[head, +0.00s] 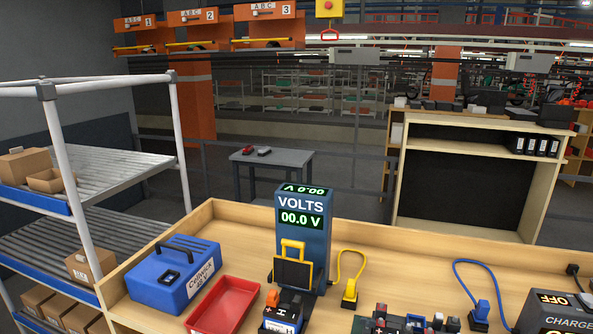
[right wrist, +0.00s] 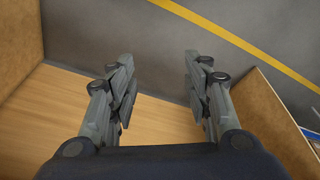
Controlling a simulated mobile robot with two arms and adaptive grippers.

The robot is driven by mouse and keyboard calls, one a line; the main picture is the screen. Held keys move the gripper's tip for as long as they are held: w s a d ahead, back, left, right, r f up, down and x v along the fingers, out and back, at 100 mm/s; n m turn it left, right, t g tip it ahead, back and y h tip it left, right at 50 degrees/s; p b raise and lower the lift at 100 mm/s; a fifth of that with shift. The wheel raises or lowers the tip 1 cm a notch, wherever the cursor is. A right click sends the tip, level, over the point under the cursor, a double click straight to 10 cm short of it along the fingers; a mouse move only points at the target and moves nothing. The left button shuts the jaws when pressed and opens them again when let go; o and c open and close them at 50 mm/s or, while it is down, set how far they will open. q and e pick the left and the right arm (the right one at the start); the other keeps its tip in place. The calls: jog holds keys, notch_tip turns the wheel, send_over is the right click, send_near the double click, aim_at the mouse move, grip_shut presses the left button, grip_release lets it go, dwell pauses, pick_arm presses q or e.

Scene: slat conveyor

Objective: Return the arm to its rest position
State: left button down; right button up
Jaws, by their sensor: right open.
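My right gripper (right wrist: 160,92) shows in the right wrist view. Its two grey fingers are apart with nothing between them. Under it are the wooden bench top (right wrist: 45,105) and the grey floor (right wrist: 250,30) with a yellow line. No gripper or arm shows in the head view. My left gripper is in neither view.
On the bench stand a blue Callwick box (head: 172,278), a red tray (head: 228,303), a volt meter (head: 318,240) with a battery block (head: 283,318) at its foot, a yellow plug (head: 349,292), a blue plug (head: 480,312) and a charger (head: 553,315). A raised wooden edge (head: 400,233) runs behind them.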

jog(key=s+f+g+b, duration=0.1)
jog(key=s+f, duration=0.2)
jog(key=f, duration=0.6)
jog(key=s+f+b, duration=0.1)
jog(key=s+f, duration=0.2)
jog(key=f, duration=0.6)
jog(key=s+d+f+b, duration=0.2)
jog(key=s+d+f, duration=0.1)
jog(key=s+f, duration=1)
jog(key=shift+s+d+g, duration=0.2)
jog(key=shift+s+g, duration=0.15)
jog(key=shift+g, duration=0.05)
